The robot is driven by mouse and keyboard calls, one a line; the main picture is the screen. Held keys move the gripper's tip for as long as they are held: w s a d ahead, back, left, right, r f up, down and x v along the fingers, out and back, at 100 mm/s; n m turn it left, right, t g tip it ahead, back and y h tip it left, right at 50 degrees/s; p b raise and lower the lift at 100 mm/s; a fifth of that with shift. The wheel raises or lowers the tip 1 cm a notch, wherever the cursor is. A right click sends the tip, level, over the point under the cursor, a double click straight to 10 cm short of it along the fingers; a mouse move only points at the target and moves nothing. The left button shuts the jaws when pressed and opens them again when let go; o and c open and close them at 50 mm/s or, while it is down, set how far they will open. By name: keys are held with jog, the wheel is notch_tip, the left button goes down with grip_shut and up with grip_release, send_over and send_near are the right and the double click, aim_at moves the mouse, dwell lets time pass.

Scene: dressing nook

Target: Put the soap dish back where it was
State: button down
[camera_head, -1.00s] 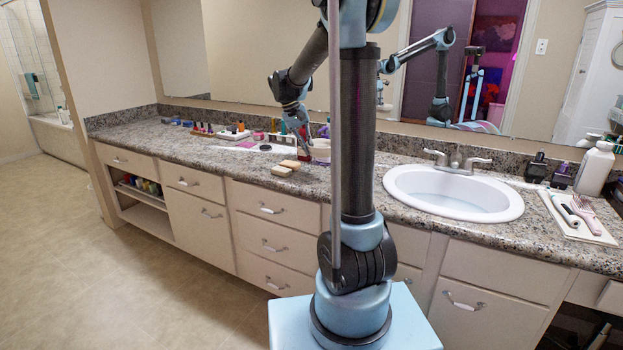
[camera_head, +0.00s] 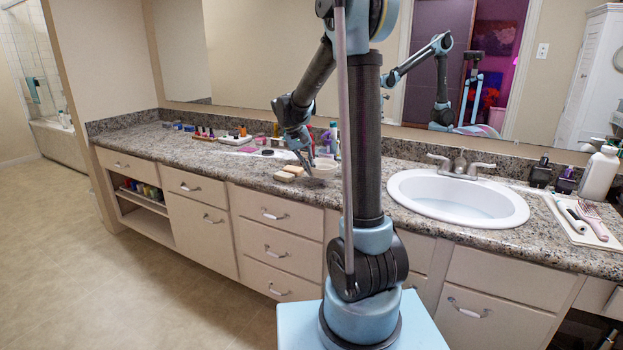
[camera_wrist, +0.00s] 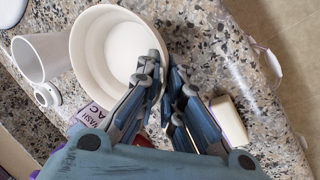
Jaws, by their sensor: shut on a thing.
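The soap dish appears to be the round white bowl (camera_head: 326,168), on or just above the counter left of my column in the head view. In the wrist view the bowl (camera_wrist: 122,45) is large, open side up and empty. My gripper (camera_head: 310,174) is shut on its near rim, one finger inside and one outside; in the wrist view the fingertips (camera_wrist: 165,72) hide part of that rim. A dark patch, likely shadow, lies on the counter under the gripper. I cannot tell whether the bowl touches the counter.
A white cup (camera_wrist: 42,56) stands beside the bowl. Bottles and small items line the back. The sink (camera_head: 455,196) is to the right.

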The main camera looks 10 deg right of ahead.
aim_at(313, 184)
jog(key=shift+f, duration=1.95)
jog(key=c, duration=1.8)
grip_release()
jog(key=shift+o, duration=0.2)
jog(key=shift+r, duration=0.1)
